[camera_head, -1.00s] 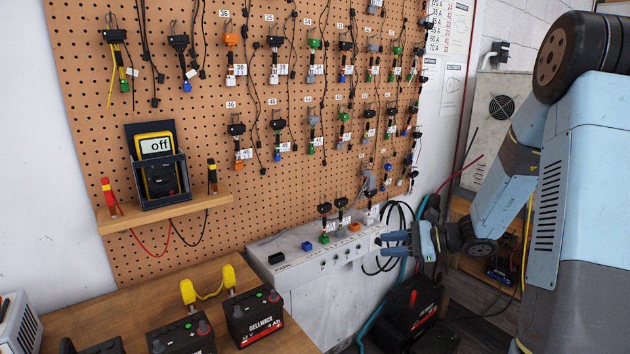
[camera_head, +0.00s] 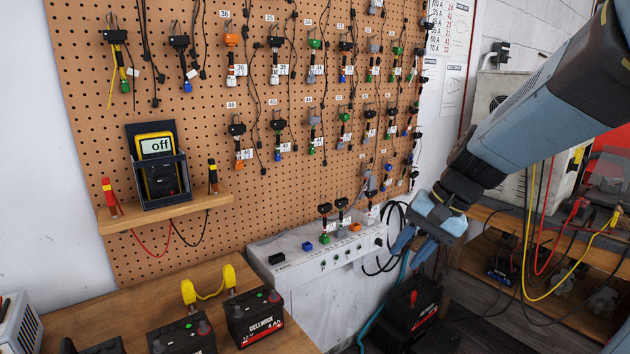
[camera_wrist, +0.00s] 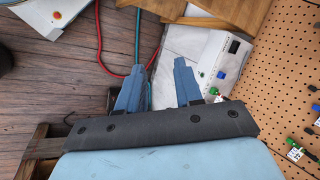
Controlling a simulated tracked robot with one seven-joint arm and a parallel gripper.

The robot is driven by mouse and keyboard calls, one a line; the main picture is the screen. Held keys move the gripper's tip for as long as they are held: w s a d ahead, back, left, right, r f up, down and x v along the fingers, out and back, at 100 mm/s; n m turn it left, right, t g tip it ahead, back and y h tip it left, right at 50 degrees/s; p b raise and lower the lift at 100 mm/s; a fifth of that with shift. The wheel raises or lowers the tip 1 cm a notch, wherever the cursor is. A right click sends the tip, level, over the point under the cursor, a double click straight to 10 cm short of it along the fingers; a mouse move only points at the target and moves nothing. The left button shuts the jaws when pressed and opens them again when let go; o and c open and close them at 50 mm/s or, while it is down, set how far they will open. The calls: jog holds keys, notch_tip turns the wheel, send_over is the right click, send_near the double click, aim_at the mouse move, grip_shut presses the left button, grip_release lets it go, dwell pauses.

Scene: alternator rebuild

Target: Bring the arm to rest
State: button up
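My gripper (camera_head: 413,250) is in the right half of the head view, pointing down and a little left, just right of the white test box (camera_head: 345,262). Its two blue fingers stand apart with nothing between them, as the wrist view also shows (camera_wrist: 159,68). My arm comes in from the upper right of the head view. Nothing is seen touching the fingers.
A pegboard (camera_head: 270,190) hung with leads and connectors stands behind. A black battery (camera_head: 412,305) is low beneath my gripper. More batteries (camera_head: 253,316) sit on the wooden bench at left. Red and yellow cables (camera_head: 541,220) hang at right.

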jog(key=s+d+r+n+t+h, duration=0.4)
jog(key=s+r, duration=0.3)
jog(key=s, duration=0.2)
jog(key=shift+d+n+h, duration=0.4)
jog(key=shift+d+h, duration=0.1)
jog(key=shift+d, duration=0.4)
